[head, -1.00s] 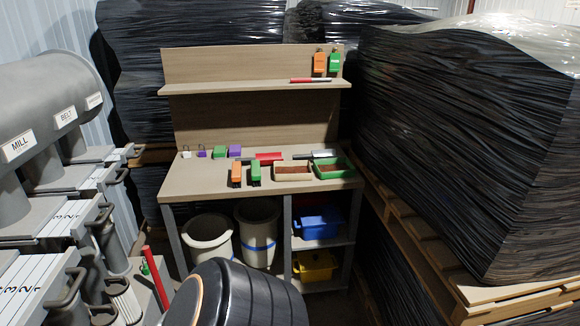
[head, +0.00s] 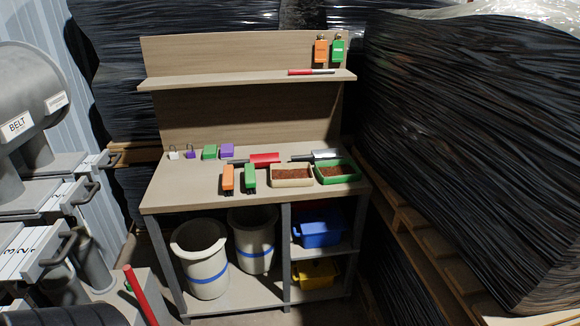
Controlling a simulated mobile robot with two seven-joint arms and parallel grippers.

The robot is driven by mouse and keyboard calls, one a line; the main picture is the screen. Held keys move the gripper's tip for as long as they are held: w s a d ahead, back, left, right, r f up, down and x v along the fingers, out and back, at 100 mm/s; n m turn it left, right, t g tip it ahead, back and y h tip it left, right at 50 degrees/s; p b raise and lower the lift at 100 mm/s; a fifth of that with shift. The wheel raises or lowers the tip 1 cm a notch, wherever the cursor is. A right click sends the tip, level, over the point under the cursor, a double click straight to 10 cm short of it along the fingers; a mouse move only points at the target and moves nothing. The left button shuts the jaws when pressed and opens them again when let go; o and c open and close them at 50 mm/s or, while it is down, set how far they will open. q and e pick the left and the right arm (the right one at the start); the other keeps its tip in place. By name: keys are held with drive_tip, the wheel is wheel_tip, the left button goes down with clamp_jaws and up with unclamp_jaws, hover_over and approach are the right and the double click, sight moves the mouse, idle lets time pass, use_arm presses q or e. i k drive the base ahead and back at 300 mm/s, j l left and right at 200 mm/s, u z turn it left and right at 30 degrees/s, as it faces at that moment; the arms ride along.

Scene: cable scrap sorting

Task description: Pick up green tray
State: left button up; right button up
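The green tray (head: 353,178) sits on the right end of the workbench top, near its front edge. It is a shallow rectangular tray holding brown granular material. A cream tray (head: 292,184) with similar brown contents stands just to its left. Neither of my grippers shows in the head view, so their state and distance from the tray cannot be seen.
The workbench (head: 180,193) also carries a red scoop (head: 265,159), a metal scoop (head: 325,154), brushes and small boxes. Buckets (head: 203,262) and a blue bin (head: 318,228) are below. Wrapped pallets (head: 470,150) close off the right; grey machinery (head: 30,130) stands left.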

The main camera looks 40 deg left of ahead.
sight(340, 172)
drive_tip(key=i+j+u, duration=0.65)
drive_tip(key=u, duration=0.25)
drive_tip(key=i, duration=0.05)
